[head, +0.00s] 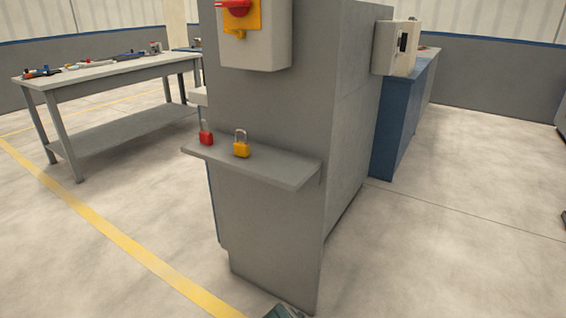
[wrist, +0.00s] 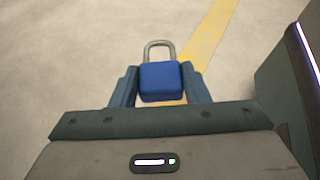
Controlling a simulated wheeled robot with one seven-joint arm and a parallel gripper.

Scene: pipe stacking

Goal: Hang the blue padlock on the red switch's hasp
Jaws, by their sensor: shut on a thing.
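The blue padlock (wrist: 160,82) is between the two fingers of my gripper (wrist: 160,88) in the wrist view, its grey shackle pointing away from the gripper. My gripper is shut on its body, and the floor shows behind it. The red switch (head: 234,6) is at the top of the head view, on a yellow plate on a grey box fixed to the grey cabinet. A yellow hasp part (head: 236,34) shows below the red handle; its hole is too small to make out. The padlock is not visible in the head view.
A grey shelf (head: 275,168) juts from the cabinet below the switch box, holding a red padlock (head: 206,135) and a yellow padlock (head: 241,148). A grey workbench (head: 115,68) with tools stands at left. A blue counter (head: 400,115) stands at right. The floor in front is clear.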

